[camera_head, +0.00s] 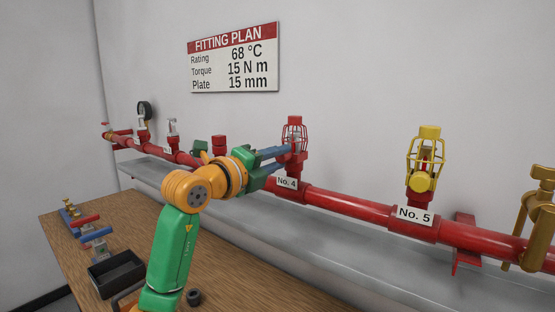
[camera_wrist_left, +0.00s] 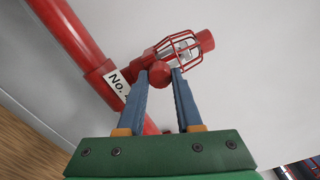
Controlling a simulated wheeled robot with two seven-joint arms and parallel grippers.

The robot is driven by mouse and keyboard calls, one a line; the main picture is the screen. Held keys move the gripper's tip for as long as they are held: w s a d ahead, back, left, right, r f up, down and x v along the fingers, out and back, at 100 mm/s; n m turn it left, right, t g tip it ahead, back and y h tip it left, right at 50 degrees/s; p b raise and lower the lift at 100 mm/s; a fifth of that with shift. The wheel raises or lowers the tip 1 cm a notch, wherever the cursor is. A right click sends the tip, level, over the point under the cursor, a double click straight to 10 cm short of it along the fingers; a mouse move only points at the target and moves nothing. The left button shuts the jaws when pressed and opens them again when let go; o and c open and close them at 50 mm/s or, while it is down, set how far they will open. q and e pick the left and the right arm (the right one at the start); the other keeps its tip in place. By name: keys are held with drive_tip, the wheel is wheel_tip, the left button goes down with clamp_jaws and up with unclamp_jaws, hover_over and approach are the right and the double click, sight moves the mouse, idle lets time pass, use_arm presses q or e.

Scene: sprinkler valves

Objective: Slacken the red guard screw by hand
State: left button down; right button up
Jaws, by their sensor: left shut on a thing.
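The red guard screw (camera_wrist_left: 160,72) shows in the left wrist view as a round red knob at the base of the red wire guard (camera_wrist_left: 184,47). The guard cages the sprinkler head at the No. 4 fitting (camera_head: 294,132) on the red pipe (camera_head: 345,205). My left gripper (camera_head: 292,147) reaches this fitting from the left, and its blue fingers are shut on the screw. In the left wrist view the fingertips (camera_wrist_left: 161,74) sit on either side of the knob. In the head view the fingers largely hide the screw. My right gripper is in neither view.
A No. 5 fitting (camera_head: 425,160) with a yellow guard stands to the right, and a gold fitting (camera_head: 540,225) at the right edge. A wooden bench (camera_head: 240,283) carries a black tray (camera_head: 116,272). A fitting plan sign (camera_head: 234,59) hangs on the wall.

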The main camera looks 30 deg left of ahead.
use_arm(q)
drive_tip(key=c, duration=0.6)
unclamp_jaws()
drive_tip(key=shift+o, duration=0.2)
drive_tip(key=s+a+b, duration=0.1)
drive_tip(key=s+b, duration=0.2)
drive_tip(key=s, duration=0.4)
drive_tip(key=shift+b, duration=0.3)
